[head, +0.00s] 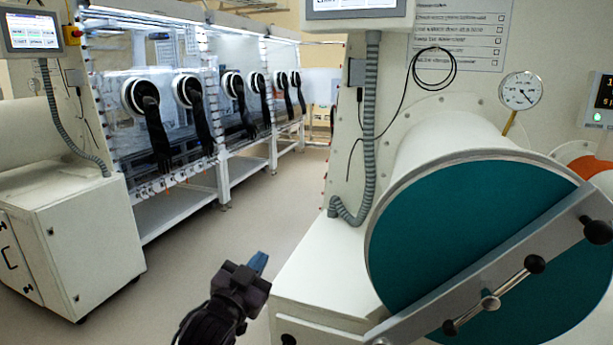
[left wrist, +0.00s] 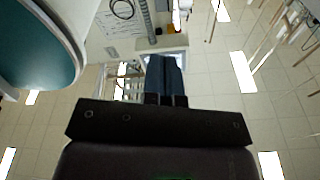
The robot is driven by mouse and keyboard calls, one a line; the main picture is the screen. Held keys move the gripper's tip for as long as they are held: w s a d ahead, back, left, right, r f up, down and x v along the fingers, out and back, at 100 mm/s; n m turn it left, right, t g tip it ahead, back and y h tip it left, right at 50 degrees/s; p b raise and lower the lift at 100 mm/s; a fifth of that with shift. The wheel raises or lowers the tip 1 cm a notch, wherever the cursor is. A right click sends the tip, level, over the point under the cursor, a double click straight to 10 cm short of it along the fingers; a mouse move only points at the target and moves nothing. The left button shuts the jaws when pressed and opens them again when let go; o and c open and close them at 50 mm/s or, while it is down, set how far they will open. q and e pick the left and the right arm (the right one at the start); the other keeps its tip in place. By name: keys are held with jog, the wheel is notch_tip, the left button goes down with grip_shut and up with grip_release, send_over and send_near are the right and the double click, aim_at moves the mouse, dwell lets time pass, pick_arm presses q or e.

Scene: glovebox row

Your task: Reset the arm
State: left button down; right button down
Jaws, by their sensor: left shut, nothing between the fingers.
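My left gripper (head: 259,262) shows at the bottom middle of the head view, a dark body with blue-grey fingers. It is held in free air just left of the white base of a cylindrical chamber. In the left wrist view the gripper's fingers (left wrist: 166,78) lie together, shut, with nothing between them. The wrist view looks up toward the ceiling lights. My right gripper does not show in either view.
The chamber with a round teal door (head: 470,245) and a bar with black knobs fills the right side. A pressure gauge (head: 520,91) stands above it. Gloveboxes with black gloves (head: 155,130) line the left. A white cabinet (head: 75,240) stands at far left. The floor (head: 215,250) between is clear.

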pick_arm(q)
jog(key=s+a+f+n+g+y, duration=0.1)
jog(key=s+a+f+n+y, duration=0.1)
jog(key=s+a+f, duration=0.3)
jog(key=a+f+n+g+y, duration=0.1)
jog(key=a+f, duration=0.1)
jog(key=f, duration=0.4)
jog(key=s+a+f+n+g+y, duration=0.2)
jog(key=s+a+f, duration=0.3)
jog(key=s+f, duration=0.5)
jog(key=s+a+f+n+g+y, duration=0.2)
jog(key=s+a+f, duration=0.4)
jog(key=s+f, duration=0.4)
jog(key=shift+s+a+f+g+y, duration=0.15)
jog(key=shift+s+f+g+y, duration=0.3)
jog(key=shift+s, duration=1.5)
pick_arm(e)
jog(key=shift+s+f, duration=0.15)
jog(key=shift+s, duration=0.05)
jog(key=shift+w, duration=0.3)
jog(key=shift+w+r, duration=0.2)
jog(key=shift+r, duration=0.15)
